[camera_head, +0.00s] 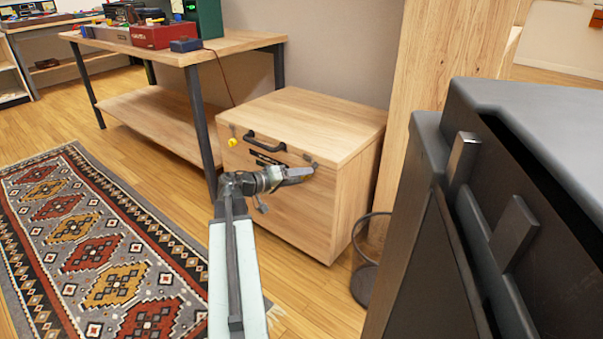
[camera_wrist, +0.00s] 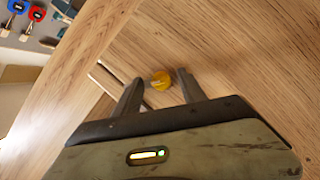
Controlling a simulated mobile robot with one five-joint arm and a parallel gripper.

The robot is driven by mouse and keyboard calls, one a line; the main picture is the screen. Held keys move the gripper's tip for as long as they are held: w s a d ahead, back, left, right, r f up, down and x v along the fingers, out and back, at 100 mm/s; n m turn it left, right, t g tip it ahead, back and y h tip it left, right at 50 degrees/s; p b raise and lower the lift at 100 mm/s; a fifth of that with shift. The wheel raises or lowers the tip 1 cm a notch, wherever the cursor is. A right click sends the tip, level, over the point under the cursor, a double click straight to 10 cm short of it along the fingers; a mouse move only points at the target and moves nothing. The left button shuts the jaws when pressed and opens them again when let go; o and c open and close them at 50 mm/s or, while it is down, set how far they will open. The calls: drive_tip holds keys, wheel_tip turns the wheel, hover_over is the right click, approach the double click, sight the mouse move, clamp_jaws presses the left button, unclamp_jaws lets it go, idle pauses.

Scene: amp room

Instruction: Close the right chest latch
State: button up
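The wooden chest (camera_head: 345,192) stands by the wall with its lid down; the lid's front edge shows in the wrist view (camera_wrist: 112,75). A black handle (camera_head: 265,142) is on its front. A left latch with a yellow knob (camera_head: 232,142) is left of the handle. The right latch (camera_head: 310,160) is at the front's upper right, mostly hidden behind my gripper (camera_head: 308,171) in the head view. In the wrist view, a yellow knob (camera_wrist: 161,80) shows between the spread fingertips of my gripper (camera_wrist: 158,84). I cannot tell whether a finger touches it.
A wooden workbench (camera_head: 240,42) with boxes stands left of the chest. A dark cabinet (camera_head: 410,270) fills the right foreground. A round wire basket (camera_head: 366,270) stands by the chest's right side. A patterned rug (camera_head: 90,240) lies at left; wood floor is open before the chest.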

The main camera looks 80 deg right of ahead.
drive_tip(key=p+v, duration=0.1)
drive_tip(key=v, duration=0.6)
drive_tip(key=shift+w+a+p, duration=0.25)
drive_tip(key=shift+w+p, duration=0.05)
drive_tip(key=shift+p, duration=0.05)
drive_tip(key=shift+r, duration=0.1)
